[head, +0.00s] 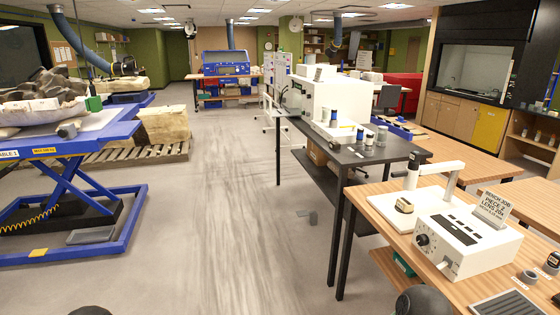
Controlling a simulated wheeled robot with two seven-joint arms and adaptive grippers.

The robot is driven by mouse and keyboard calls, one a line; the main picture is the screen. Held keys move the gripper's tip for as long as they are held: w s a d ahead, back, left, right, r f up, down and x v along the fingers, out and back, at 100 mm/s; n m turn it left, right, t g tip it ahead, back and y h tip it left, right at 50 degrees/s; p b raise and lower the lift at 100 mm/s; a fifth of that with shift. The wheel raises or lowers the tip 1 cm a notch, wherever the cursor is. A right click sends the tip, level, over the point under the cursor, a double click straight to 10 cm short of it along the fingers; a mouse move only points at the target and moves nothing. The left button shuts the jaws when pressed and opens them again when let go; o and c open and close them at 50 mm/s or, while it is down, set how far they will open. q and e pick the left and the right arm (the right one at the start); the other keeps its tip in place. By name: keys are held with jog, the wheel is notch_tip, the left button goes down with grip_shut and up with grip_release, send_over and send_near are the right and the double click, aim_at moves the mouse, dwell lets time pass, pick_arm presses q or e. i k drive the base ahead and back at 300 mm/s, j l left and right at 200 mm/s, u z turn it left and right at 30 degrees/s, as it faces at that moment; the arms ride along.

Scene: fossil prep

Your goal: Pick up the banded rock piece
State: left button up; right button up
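A small dark brown piece with a pale band or label (404,206) lies on the white base plate of the stand on the wooden bench at the right. It looks like it may be the banded rock piece, but it is too small to be sure. Neither of my grippers shows. Only dark rounded parts, which seem to be of my arms, show at the bottom edge, one at the left and one at the right.
The wooden bench (386,205) also holds a white control box (468,244), a sign (493,207) and small grey pieces (527,277). A black table (375,155) stands behind it. A blue lift table (70,238) stands left. The floor between (215,220) is mostly clear.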

aim_at(334, 145)
jog(key=i, duration=2.05)
